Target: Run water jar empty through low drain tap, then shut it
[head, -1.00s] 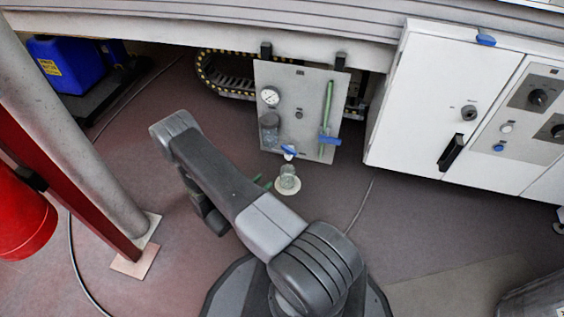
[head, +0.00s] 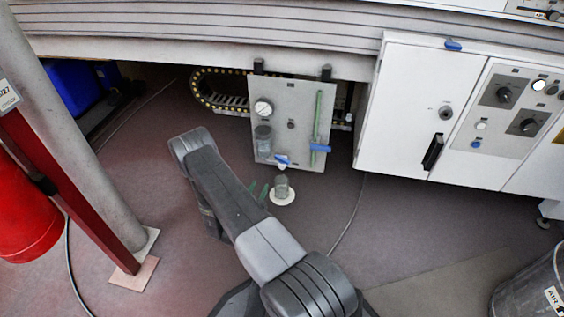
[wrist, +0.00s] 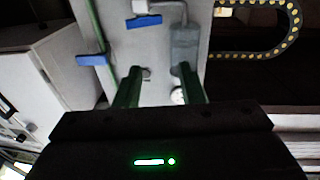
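A grey panel (head: 291,98) hangs below the conveyor. It carries a round gauge (head: 263,108) with a water jar (head: 263,140) under it; the jar's water level is too small to tell. The low drain tap's blue lever (head: 282,160) lies slightly slanted, right of and below the jar. A clear beaker (head: 281,187) stands on a white disc on the floor beneath. My gripper (head: 259,190) is left of the beaker, its green fingers apart. The wrist view, turned over, shows the fingers (wrist: 160,75) open and empty before the panel, with jar (wrist: 184,45) and blue lever (wrist: 143,22) beyond.
A green tube (head: 317,115) with a second blue lever (head: 320,148) is on the panel's right. A white cabinet (head: 400,115) stands to the right. A post (head: 80,150) and red cylinder (head: 25,215) stand left. The floor around the beaker is clear.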

